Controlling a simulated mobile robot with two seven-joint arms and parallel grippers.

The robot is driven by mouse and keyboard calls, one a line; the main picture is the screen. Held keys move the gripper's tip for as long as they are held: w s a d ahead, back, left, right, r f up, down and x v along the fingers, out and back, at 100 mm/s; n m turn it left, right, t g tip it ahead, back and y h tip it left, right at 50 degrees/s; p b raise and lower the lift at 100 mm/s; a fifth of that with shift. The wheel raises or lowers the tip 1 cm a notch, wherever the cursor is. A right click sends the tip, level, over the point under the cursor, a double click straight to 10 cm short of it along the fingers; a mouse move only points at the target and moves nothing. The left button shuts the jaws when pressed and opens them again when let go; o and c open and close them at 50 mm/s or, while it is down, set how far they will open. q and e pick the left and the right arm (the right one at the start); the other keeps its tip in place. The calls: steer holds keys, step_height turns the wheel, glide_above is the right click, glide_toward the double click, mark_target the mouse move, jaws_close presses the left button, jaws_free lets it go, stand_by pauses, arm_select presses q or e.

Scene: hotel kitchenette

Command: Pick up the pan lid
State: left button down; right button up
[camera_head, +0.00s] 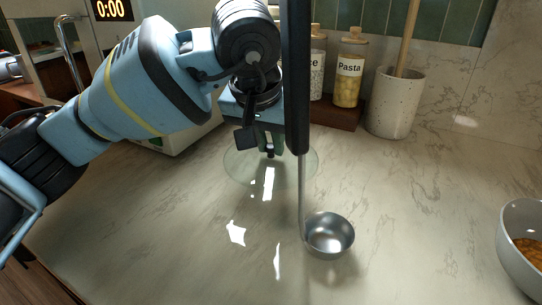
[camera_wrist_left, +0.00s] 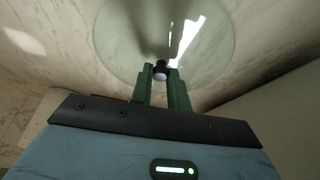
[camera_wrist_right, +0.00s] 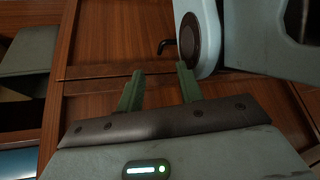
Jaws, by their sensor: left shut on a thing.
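The pan lid (camera_head: 240,168) is a clear glass disc with a small dark knob, low over the marble counter in the head view. I cannot tell whether its rim touches the counter. It fills the top of the left wrist view (camera_wrist_left: 120,45). My left gripper (camera_head: 270,152) points down at the lid's middle. Its green fingers are shut on the knob (camera_wrist_left: 161,72), which shows between the fingertips in the left wrist view. My right gripper (camera_wrist_right: 158,88) shows only in its own wrist view, with its fingers apart and empty, in front of brown wood.
A ladle with a black handle (camera_head: 297,80) and steel bowl (camera_head: 330,235) hangs upright close to the head camera, right of the lid. A bowl of orange food (camera_head: 520,240) is at the right edge. A pasta jar (camera_head: 348,85) and speckled crock (camera_head: 395,105) stand behind.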

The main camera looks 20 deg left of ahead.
mark_target(270, 147)
arm_select(q)
steer(key=shift+r, duration=0.2)
step_height(270, 147, up, 10)
steer(key=p, duration=0.2)
steer(key=shift+f, duration=0.15)
